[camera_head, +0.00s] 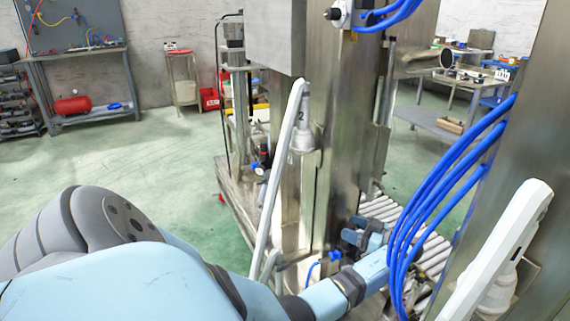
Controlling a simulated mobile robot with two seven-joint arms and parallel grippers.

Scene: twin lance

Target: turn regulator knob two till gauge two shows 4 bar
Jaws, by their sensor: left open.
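My left arm crosses the bottom of the head view, and its gripper (362,234) is open in front of the lower part of the steel column (340,130). No object can be made out between its fingers. A small blue fitting (335,255) with a blue hose sits low on the column, just left of the gripper. I cannot tell whether it is regulator knob two. A small round white dial (260,171) shows further back on the left, too small to read. Gauge two cannot be made out. My right gripper is not in view.
A white lance (279,175) leans by a holder marked 2 (301,120). Another white lance (500,250) stands at right. Blue hoses (440,185) hang close to my left forearm. A roller conveyor (382,208) lies behind. Green floor is clear at left.

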